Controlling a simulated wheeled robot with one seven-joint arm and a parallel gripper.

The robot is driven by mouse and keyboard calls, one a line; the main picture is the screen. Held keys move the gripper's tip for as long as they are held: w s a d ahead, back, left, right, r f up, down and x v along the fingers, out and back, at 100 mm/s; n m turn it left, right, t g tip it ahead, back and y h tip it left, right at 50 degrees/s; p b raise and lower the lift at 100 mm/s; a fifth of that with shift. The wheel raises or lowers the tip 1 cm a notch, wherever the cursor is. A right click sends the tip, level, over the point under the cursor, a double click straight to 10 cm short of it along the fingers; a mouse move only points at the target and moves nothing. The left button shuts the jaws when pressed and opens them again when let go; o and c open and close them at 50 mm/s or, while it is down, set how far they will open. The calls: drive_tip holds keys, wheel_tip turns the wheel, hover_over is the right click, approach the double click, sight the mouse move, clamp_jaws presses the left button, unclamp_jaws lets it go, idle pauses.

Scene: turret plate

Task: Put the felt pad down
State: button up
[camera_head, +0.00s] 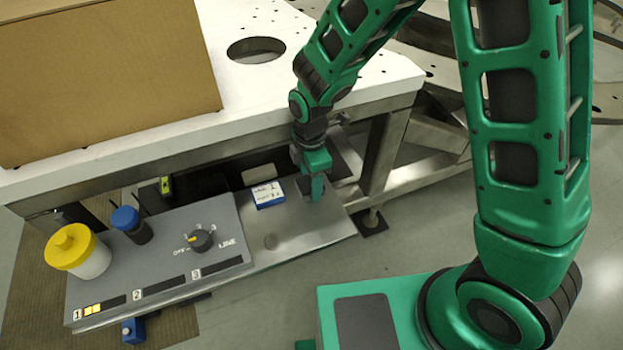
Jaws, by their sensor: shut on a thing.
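My gripper (314,190) points down over the right part of a bare metal shelf (322,228), just right of a small blue and white box. It is shut on a small dark grey piece (303,184), which I take to be the felt pad. The fingers hide most of the pad, and I cannot tell whether it touches the shelf.
Left of the gripper are the blue and white box (268,194) and a beige block (260,174). A grey control panel (170,255) carries a knob (201,240), a yellow-lidded jar (77,250) and a blue-capped container (131,224). A white table (270,90) overhangs behind.

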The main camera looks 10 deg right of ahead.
drive_tip(key=o, duration=1)
wheel_tip(320, 180, up, 12)
drive_tip(key=shift+r, duration=0.1)
drive_tip(key=s+d+r+m, duration=0.25)
drive_tip(key=d+m, duration=0.25)
drive_tip(key=d, duration=0.3)
drive_tip(key=s+d+r+m, duration=0.1)
drive_tip(key=d+r+m, duration=0.25)
drive_tip(key=d, duration=0.45)
drive_tip(key=s+d+r+m, duration=0.2)
drive_tip(key=d+m, duration=0.3)
drive_tip(key=d, duration=0.3)
drive_tip(key=s+d+m, duration=0.3)
drive_tip(key=s+m, duration=0.1)
drive_tip(key=s, duration=0.1)
drive_tip(key=s+d+r+m, duration=0.1)
drive_tip(key=s+d+m, duration=0.3)
drive_tip(key=s+m, duration=0.1)
drive_tip(key=s+d+m, duration=0.4)
drive_tip(key=s+m, duration=0.1)
drive_tip(key=shift+s+d+r, duration=0.15)
drive_tip(key=shift+d+r, duration=0.05)
drive_tip(key=shift+r, duration=0.05)
